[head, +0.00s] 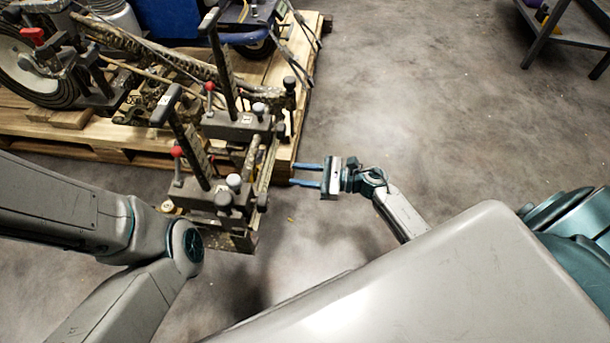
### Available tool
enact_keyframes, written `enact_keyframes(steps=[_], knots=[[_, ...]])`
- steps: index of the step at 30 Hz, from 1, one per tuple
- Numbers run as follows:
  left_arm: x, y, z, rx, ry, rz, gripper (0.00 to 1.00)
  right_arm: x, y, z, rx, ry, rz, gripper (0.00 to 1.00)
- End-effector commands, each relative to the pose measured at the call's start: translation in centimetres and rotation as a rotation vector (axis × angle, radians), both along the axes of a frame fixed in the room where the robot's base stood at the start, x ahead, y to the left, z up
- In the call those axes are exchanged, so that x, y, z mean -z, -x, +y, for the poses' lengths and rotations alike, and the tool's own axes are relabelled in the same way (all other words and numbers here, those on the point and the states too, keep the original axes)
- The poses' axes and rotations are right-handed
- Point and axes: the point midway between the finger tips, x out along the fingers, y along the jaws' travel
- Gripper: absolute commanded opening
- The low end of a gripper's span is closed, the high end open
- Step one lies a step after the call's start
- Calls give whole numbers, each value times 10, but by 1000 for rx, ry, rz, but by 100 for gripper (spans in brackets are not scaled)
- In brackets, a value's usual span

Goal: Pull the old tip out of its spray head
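The line striper (190,70) stands on a wooden pallet at the upper left. Its front end has two dark blocks with knobs and red-tipped levers, the nearer block (212,198) and the farther block (238,124). I cannot make out the spray head or the old tip for sure; they are too small or hidden among these parts. My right gripper (292,174) is just right of the striper's front end. Its two blue fingers point left and stand apart, with nothing visible between them. My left arm crosses the lower left; its gripper is out of view.
The wooden pallet (282,150) has its right edge close to my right gripper's fingertips. The nearer block overhangs the pallet's front edge. A grey metal table (572,38) stands at the top right. The concrete floor (430,100) between is clear.

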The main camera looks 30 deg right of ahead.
Motion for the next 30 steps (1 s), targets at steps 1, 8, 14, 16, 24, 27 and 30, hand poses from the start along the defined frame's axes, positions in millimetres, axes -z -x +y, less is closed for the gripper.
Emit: enact_keyframes(steps=[1, 8, 14, 16, 24, 27, 30], knots=[[-3, 0, 0, 0, 0, -1, 36, -3, -4, 5, 0, -5, -1, 32], [-8, -1, 0, -5, 0, -3, 36, -3, -19, 28, 1, -5, 0, 32], [-1, -5, 0, -17, -4, 13, 36, 0, -33, 48, 1, -5, -1, 32], [-3, -1, 0, -6, 0, -2, 36, 0, -37, 54, 1, -5, -1, 32], [-1, 0, 0, 0, 0, 0, 36, 0, -48, 70, 2, -3, 0, 32], [-1, -1, 0, 0, 0, 1, 36, 0, -49, 73, 2, -4, 1, 32], [-1, -1, 0, 0, 0, 1, 36, 0, -50, 73, 2, -3, 2, 32]])
